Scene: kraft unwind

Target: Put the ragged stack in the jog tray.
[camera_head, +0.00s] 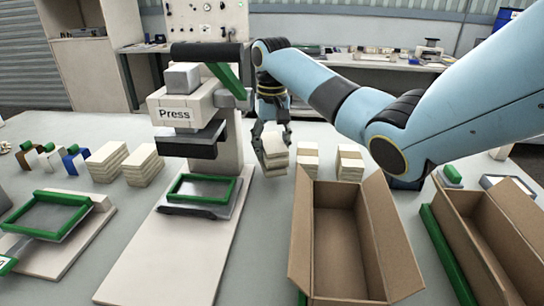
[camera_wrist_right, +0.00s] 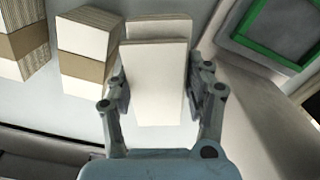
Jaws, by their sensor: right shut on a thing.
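My right gripper (camera_head: 271,132) is shut on a ragged stack (camera_head: 273,155) of cream sheets, just right of the press. In the right wrist view the ragged stack (camera_wrist_right: 160,85) sits between the two fingers of the right gripper (camera_wrist_right: 165,90), with its upper and lower parts offset. A green-framed tray (camera_head: 45,222) lies on a pale board at the left. Another green-framed tray (camera_head: 200,190) lies under the press. I cannot tell for certain which one is the jog tray; the left one is apart from the press. My left gripper is not in view.
The press (camera_head: 180,108) stands between the held stack and the left tray. Paper stacks stand left of the press (camera_head: 107,161) and right of the gripper (camera_head: 350,162), some with brown bands. Open cardboard boxes (camera_head: 378,235) are in front at the right.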

